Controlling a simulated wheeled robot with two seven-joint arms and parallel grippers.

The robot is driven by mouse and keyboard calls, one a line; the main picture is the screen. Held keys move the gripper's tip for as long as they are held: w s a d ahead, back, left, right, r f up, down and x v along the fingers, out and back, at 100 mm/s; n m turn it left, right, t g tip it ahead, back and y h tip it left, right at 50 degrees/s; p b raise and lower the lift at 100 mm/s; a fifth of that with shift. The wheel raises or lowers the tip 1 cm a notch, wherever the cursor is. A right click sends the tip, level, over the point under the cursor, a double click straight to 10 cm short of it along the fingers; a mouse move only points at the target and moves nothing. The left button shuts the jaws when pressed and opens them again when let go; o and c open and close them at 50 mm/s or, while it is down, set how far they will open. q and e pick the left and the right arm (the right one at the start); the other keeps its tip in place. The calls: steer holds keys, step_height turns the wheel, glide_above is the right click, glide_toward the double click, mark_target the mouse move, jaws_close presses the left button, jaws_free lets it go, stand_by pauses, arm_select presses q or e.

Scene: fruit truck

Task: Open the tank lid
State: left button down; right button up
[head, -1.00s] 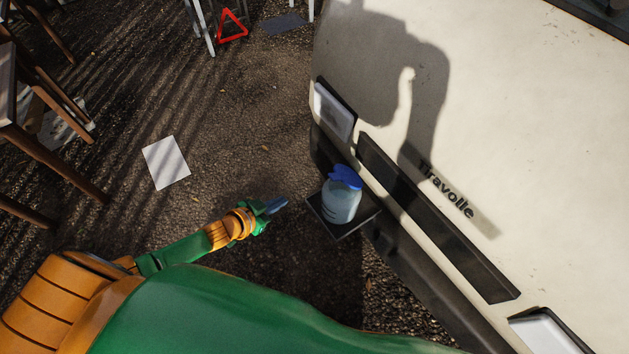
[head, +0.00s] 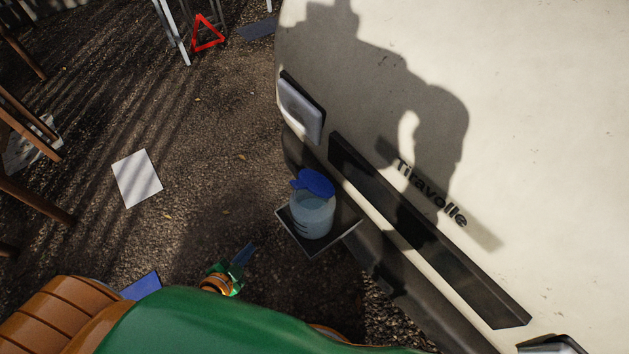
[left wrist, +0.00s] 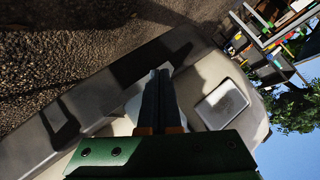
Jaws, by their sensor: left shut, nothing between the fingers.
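The tank is a clear, bluish jar (head: 312,217) in the head view. It stands on a small dark shelf at the truck's bumper. Its blue lid (head: 318,182) is on top, with a tab sticking out to the left. I cannot tell whether the lid is seated or partly raised. My left gripper (head: 245,252) is left of and nearer than the tank, apart from it. Its fingers are together and empty; they also show in the left wrist view (left wrist: 159,90). The tank is not clearly visible in that view. My right gripper is not in view.
The dark shelf (head: 313,249) juts from the pale truck (head: 520,120), which fills the right. A white sheet (head: 137,178) lies on the gravel. A red triangle (head: 207,33) stands at the back. Wooden legs (head: 30,125) are at left.

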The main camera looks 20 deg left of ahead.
arm_select(q)
steer(key=w+r+m+t+h+b, duration=0.3)
steer(key=w+r+m+t+b, duration=0.1)
steer(key=w+m+b, duration=0.1)
steer(key=m+t+h+b, duration=0.3)
steer(key=m+h+b, duration=0.2)
steer(key=m+h, duration=0.6)
glide_toward(295, 184)
steer(key=r, duration=0.1)
steer(key=shift+m+y, duration=0.3)
steer(key=shift+y, duration=0.1)
steer(key=p+x, duration=0.2)
steer(key=x, duration=0.9)
steer(key=shift+w+d+f, duration=0.1)
steer(key=shift+w+d, duration=0.05)
steer(key=shift+d, duration=0.05)
steer(key=shift+w+d, duration=0.25)
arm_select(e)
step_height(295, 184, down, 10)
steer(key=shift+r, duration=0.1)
